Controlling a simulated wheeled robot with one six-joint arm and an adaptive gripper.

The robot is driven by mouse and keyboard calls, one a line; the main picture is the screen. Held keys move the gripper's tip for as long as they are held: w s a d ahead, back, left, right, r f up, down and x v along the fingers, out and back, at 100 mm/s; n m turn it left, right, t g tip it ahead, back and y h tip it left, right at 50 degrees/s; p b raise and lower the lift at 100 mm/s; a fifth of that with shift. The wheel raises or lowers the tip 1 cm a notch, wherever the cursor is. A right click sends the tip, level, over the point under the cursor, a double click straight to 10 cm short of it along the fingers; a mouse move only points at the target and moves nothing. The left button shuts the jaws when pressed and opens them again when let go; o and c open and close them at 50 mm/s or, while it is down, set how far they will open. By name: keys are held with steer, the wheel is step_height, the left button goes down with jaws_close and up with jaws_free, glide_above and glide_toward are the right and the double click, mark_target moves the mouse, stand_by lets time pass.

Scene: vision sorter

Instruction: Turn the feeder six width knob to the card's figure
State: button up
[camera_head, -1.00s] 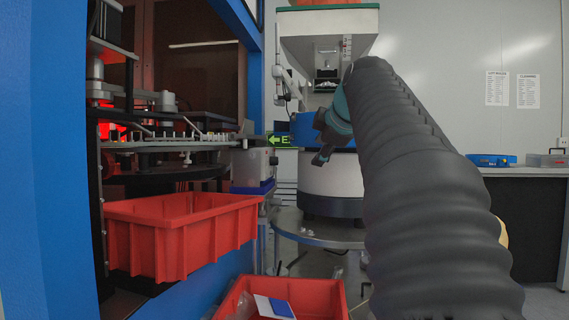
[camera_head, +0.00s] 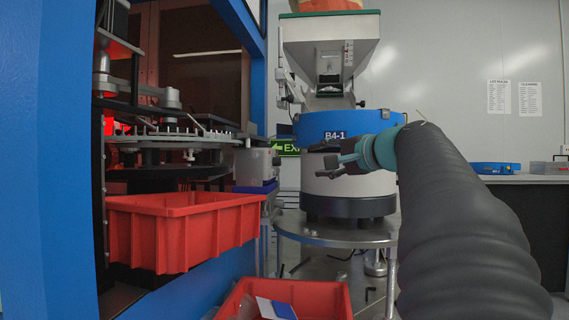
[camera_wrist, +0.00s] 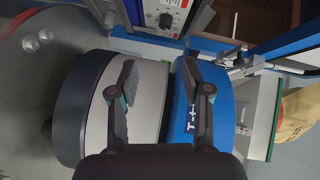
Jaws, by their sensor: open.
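A feeder stands in the middle of the head view, with a blue upper band (camera_head: 350,121) marked "B4-1" over a white base (camera_head: 350,188). Its blue band also shows in the wrist view (camera_wrist: 182,118). My gripper (camera_head: 322,160) is open and empty in front of the feeder, pointing left. In the wrist view its two fingers (camera_wrist: 159,80) spread across the white base and blue band. A grey control box (camera_head: 257,167) is left of the feeder; in the wrist view its panel has a black dial (camera_wrist: 165,20). I cannot make out a feeder six width knob or the card's figure.
A hopper (camera_head: 330,50) hangs above the feeder. A blue-framed machine with a disc (camera_head: 175,142) and a red bin (camera_head: 180,232) is at left. A lower red bin (camera_head: 338,297) holds a white-and-blue sheet. Two notices (camera_head: 499,97) hang on the wall; the right bench (camera_head: 530,179) carries cases.

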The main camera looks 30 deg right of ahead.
mark_target(277, 162)
steer(key=w+a+m+p, duration=0.1)
steer(key=w+a+m, duration=0.2)
steer(key=w, duration=1)
steer(key=shift+w+f+m+p, duration=0.3)
steer(key=shift+f+m+p, duration=0.05)
steer(key=shift+m+p, duration=0.05)
jaws_close()
